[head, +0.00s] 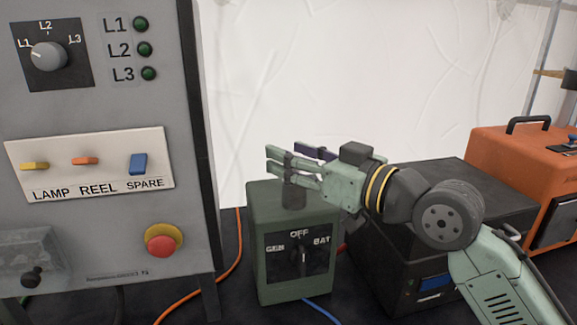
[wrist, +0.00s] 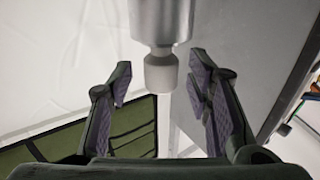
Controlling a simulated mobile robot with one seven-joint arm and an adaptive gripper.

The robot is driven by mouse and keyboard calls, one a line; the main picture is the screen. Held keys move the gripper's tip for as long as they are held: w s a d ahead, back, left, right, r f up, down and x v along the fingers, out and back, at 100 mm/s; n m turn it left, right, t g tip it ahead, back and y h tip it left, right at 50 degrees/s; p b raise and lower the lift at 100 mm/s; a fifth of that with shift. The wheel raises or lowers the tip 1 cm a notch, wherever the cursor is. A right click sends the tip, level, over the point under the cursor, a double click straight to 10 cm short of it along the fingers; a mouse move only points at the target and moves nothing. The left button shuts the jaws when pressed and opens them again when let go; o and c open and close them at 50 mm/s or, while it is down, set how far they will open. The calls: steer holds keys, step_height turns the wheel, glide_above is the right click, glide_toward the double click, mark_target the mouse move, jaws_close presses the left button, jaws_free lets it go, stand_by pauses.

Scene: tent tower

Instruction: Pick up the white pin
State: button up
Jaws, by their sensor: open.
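In the wrist view a short pale grey-white stub (wrist: 160,73), which looks like the white pin, projects from a wider metallic cylinder (wrist: 160,20) at the top middle. My gripper (wrist: 160,85) is open, with one finger on each side of the stub and visible gaps to both. In the head view my gripper (head: 277,160) is above the green switch box (head: 264,225), fingers toward the left. A dark grey cylinder (head: 293,194) stands on the box top, partly hidden by the fingers; the pale stub cannot be made out there.
A grey control cabinet (head: 95,95) stands at left, with yellow (head: 34,166), orange (head: 85,160) and blue (head: 138,163) pieces on a label plate (head: 60,158). Black (head: 420,180) and orange (head: 510,165) cases stand at right. A white tent wall (head: 350,80) is behind.

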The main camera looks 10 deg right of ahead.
steer(key=shift+s, duration=0.1)
steer(key=shift+c, duration=0.5)
jaws_close()
